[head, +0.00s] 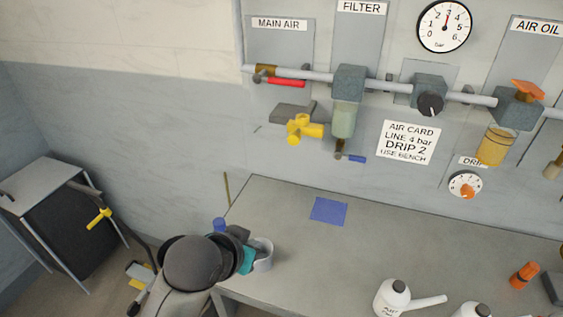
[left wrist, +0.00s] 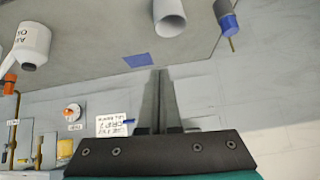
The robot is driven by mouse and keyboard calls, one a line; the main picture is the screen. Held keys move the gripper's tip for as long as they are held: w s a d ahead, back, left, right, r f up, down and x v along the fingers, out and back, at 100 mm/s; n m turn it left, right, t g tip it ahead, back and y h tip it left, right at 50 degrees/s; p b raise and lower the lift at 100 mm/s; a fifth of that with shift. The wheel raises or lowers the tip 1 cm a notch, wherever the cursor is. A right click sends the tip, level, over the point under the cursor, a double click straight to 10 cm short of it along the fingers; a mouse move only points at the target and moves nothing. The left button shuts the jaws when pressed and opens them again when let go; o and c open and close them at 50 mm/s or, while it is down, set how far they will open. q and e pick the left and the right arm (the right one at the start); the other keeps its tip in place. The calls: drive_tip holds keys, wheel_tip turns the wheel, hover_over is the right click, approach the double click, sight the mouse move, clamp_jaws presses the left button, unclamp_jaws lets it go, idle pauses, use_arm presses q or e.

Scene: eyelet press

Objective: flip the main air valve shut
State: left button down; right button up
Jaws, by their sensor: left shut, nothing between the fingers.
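The main air valve, with its red lever (head: 287,82) and brass body (head: 264,71), sits on the wall pipe under the MAIN AIR label (head: 279,24). The lever lies roughly along the pipe, just below it. My left gripper (head: 239,236) is low at the bench's left end, well below the valve and apart from it. My own wrist partly hides it in the head view. In the left wrist view its fingers (left wrist: 160,74) are together, with nothing between them. The valve cannot be made out in the left wrist view. My right gripper is out of view.
A yellow fitting (head: 303,129) and grey block (head: 292,112) stick out below the valve. A pale cup (head: 263,254) and a blue-capped item (head: 219,224) are close to my left gripper.

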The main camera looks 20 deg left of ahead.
use_arm(q)
drive_tip(key=w+a+r+t, duration=0.1)
drive_tip(key=w+r+t, duration=0.3)
drive_tip(key=w+r, duration=0.5)
drive_tip(key=w+a+r+n+t, duration=0.1)
drive_tip(key=w+r+t, duration=0.3)
drive_tip(key=r, duration=1.4)
drive_tip(key=w+a, duration=0.1)
drive_tip(key=w, duration=0.3)
drive_tip(key=shift+w+r+t, duration=0.3)
drive_tip(key=shift+w+t, duration=0.1)
drive_tip(key=shift+w, duration=0.1)
drive_tip(key=p, duration=0.2)
hover_over(279, 81)
drive_tip(key=s+d, duration=0.1)
drive_tip(key=s, duration=0.2)
drive_tip(key=f, duration=0.4)
drive_tip(key=shift+w+d+f, duration=0.2)
drive_tip(key=shift+w+f, duration=0.1)
drive_tip(key=shift+w, duration=0.05)
drive_tip(key=shift+w, duration=0.1)
